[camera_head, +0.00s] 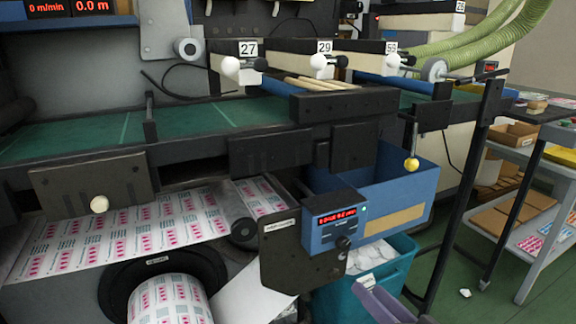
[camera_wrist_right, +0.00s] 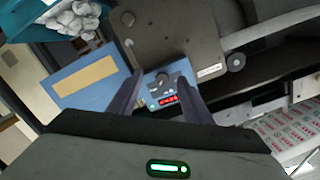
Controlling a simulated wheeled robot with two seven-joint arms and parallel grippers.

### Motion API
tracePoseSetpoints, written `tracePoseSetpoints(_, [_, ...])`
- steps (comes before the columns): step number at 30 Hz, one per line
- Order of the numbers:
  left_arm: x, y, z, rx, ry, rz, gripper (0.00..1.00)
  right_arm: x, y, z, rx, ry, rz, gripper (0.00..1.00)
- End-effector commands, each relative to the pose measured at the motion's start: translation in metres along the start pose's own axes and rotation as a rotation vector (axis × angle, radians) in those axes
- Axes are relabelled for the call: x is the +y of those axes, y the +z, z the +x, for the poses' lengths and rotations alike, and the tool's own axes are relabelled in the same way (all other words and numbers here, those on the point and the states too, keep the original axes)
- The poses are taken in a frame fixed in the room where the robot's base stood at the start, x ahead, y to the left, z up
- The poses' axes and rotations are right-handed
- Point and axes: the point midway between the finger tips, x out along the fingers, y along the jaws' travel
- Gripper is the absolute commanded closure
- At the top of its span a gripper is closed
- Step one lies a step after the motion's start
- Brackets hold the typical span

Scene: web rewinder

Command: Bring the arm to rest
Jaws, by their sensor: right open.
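My right gripper (camera_head: 382,302) shows at the bottom edge of the head view, right of centre, as purple-grey finger parts in front of the teal bin. In the right wrist view its two fingers (camera_wrist_right: 166,74) stand apart with nothing between them. Beyond them is a blue control box (camera_wrist_right: 165,88) with a red display and a dark knob; the fingers frame it but I see no contact. The same control box (camera_head: 335,222) is mounted on a dark plate in the head view. The rest of my right arm is hidden. My left gripper is not in view.
A teal bin (camera_head: 398,272) with white scraps stands below a blue box (camera_head: 410,185). A printed web roll (camera_head: 168,300) is at the bottom left. A lever with a yellow knob (camera_head: 411,165) hangs near a black post. A grey shelf cart (camera_head: 535,170) is at right, with green floor before it.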

Motion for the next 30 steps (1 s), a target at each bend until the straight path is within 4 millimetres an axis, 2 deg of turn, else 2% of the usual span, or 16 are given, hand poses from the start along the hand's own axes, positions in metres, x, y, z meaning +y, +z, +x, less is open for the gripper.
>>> tracePoseSetpoints(1, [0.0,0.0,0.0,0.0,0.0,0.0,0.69,0.005,0.029,-0.009,-0.047,0.029,-0.016,0.55])
tracePoseSetpoints(5, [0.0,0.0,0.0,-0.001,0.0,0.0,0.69,0.018,0.112,-0.046,-0.203,0.121,-0.12,0.55])
tracePoseSetpoints(6, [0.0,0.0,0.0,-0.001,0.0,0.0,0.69,0.021,0.139,-0.061,-0.258,0.149,-0.155,0.55])
tracePoseSetpoints(9, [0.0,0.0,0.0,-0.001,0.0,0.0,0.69,0.027,0.197,-0.101,-0.393,0.21,-0.241,0.55])
tracePoseSetpoints(13, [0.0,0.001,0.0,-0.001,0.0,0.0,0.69,0.03,0.251,-0.149,-0.544,0.265,-0.329,0.55])
tracePoseSetpoints(16, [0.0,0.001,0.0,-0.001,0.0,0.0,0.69,0.031,0.275,-0.175,-0.622,0.289,-0.376,0.55])
tracePoseSetpoints(19, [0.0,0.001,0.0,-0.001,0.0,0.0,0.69,0.031,0.286,-0.188,-0.661,0.299,-0.4,0.55])
tracePoseSetpoints(25, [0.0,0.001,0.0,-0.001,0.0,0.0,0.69,0.031,0.288,-0.191,-0.671,0.301,-0.409,0.55])
tracePoseSetpoints(26, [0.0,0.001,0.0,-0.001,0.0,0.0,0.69,0.031,0.288,-0.191,-0.671,0.301,-0.408,0.57])
tracePoseSetpoints(28, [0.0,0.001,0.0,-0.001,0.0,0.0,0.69,0.031,0.288,-0.191,-0.67,0.301,-0.408,0.69])
tracePoseSetpoints(30, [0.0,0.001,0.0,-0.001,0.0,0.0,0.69,0.031,0.288,-0.191,-0.67,0.301,-0.407,0.69])
